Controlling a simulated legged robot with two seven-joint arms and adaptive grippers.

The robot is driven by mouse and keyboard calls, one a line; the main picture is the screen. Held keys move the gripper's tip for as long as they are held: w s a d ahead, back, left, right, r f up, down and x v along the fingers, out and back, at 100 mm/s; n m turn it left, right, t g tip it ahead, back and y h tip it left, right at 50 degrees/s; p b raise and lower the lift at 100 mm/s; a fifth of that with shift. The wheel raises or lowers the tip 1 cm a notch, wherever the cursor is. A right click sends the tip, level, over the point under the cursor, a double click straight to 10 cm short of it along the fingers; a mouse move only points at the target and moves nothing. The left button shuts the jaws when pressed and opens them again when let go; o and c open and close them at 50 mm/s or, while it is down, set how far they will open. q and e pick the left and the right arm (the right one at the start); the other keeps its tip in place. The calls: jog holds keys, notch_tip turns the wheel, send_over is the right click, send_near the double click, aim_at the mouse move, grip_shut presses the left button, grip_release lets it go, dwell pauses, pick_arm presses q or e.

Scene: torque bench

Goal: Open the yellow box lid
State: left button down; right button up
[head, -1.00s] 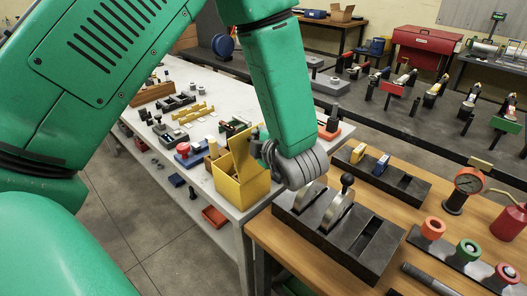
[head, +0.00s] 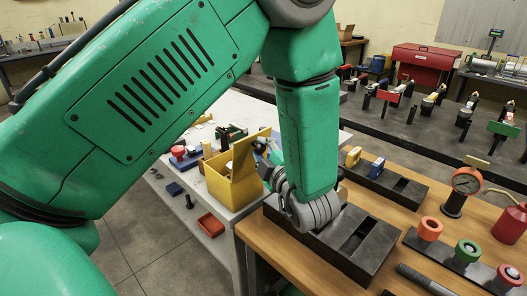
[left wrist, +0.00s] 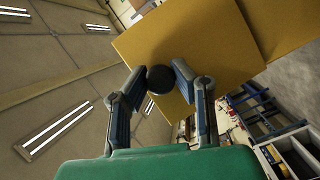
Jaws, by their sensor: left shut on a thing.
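The yellow box (head: 240,192) stands near the corner of the pale bench. Its yellow lid (head: 243,157) is raised and leans to the right over the box's right side. Part of the opening shows to the left of the lid. My left gripper (head: 266,152) is at the right of the lid, partly hidden by my own wrist. In the left wrist view the left gripper (left wrist: 160,82) is shut on a round black knob (left wrist: 160,79), with the yellow lid panel (left wrist: 190,45) behind it. My right gripper is not in view.
A black slotted block (head: 345,245) lies on the wooden bench just below and right of my left wrist. A pressure gauge (head: 466,181) and red and green round parts stand farther right. Small tools and a red button (head: 178,152) lie left of the box.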

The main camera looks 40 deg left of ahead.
pick_arm(q)
jog(key=c, duration=1.3)
grip_release()
jog(key=shift+s+d+r, duration=0.15)
jog(key=shift+d, duration=0.05)
jog(key=shift+d, duration=0.15)
jog(key=v, duration=1.2)
